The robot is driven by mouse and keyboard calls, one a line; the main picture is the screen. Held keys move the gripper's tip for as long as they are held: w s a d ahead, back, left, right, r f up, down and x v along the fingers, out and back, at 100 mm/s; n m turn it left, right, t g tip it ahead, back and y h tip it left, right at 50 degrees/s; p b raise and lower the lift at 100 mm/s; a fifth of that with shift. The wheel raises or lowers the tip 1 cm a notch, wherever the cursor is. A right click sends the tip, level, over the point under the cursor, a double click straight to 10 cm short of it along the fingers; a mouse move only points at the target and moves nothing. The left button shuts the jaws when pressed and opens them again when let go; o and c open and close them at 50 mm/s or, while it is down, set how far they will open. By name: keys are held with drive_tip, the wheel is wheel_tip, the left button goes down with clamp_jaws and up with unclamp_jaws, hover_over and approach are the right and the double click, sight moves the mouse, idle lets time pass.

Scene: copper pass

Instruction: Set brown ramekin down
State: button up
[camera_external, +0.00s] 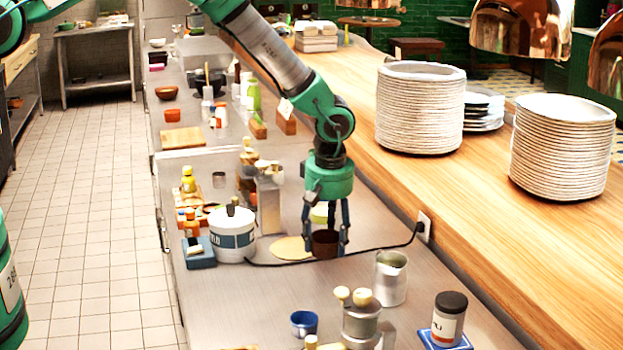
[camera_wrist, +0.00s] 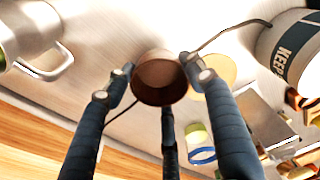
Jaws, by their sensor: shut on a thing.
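The brown ramekin (camera_external: 325,243) is between the fingers of my gripper (camera_external: 326,250), low over the steel counter. In the wrist view the ramekin (camera_wrist: 160,78) shows its open top, with the dark fingers of my gripper (camera_wrist: 160,85) on both sides and one below. The gripper is shut on it. I cannot tell whether its base touches the counter. A flat tan disc (camera_external: 291,248) lies on the counter just left of the ramekin, and also shows in the wrist view (camera_wrist: 215,72).
A white pot (camera_external: 232,240) stands left, a metal pitcher (camera_external: 390,278) right. A black cable (camera_external: 375,245) runs past the gripper. A yellow-green round item (camera_external: 319,212) is behind. A blue cup (camera_external: 304,323) and a dark-lidded jar (camera_external: 449,318) stand in front. Bare counter lies front left.

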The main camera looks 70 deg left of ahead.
sight(328, 252)
drive_tip(key=shift+w, duration=0.2)
drive_tip(key=shift+f+p, duration=0.3)
drive_tip(key=shift+f, duration=1.45)
drive_tip(key=shift+f, duration=0.2)
drive_tip(key=o, duration=1.2)
drive_tip(key=shift+c, duration=0.2)
drive_tip(key=shift+r, duration=0.15)
wheel_tip(328, 252, up, 12)
drive_tip(key=d+b, duration=0.1)
drive_tip(key=shift+d, duration=0.15)
drive_tip(key=shift+s, duration=0.1)
